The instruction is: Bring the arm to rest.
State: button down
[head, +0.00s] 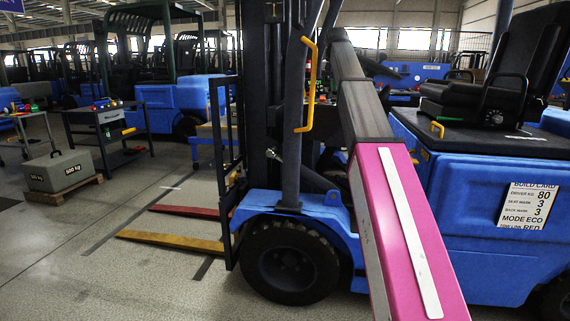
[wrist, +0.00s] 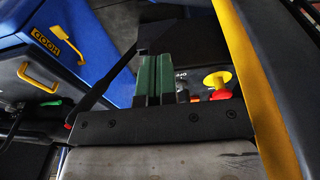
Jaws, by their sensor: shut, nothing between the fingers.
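In the wrist view my gripper (wrist: 155,76) shows as a pair of green fingers close together on a dark bolted plate. They are shut and hold nothing. In the head view my arm (head: 400,215), pink with a pale stripe, reaches up and away from the bottom right in front of the blue forklift (head: 470,220). My gripper does not show in the head view. Beyond the fingers in the wrist view is a red and yellow knob (wrist: 218,84). Whether the fingers touch anything is unclear.
A yellow bar (wrist: 255,90) runs close along the right of the wrist view. A blue hood with a yellow handle (wrist: 38,77) is at left. The forklift's yellow fork (head: 170,242), a grey 500 kg weight (head: 58,171) and a dark cart (head: 112,140) stand left. Floor between is clear.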

jog(key=s+f, duration=0.3)
jog(key=f, duration=1)
jog(key=s+f+n, duration=0.1)
jog(key=s+f, duration=0.2)
jog(key=f, duration=0.9)
jog(key=s+f, duration=0.3)
jog(key=f, duration=1)
jog(key=s+f+n+g, duration=0.1)
jog(key=s+f, duration=2.3)
jog(key=f, duration=0.3)
jog(key=shift+s+g, duration=0.3)
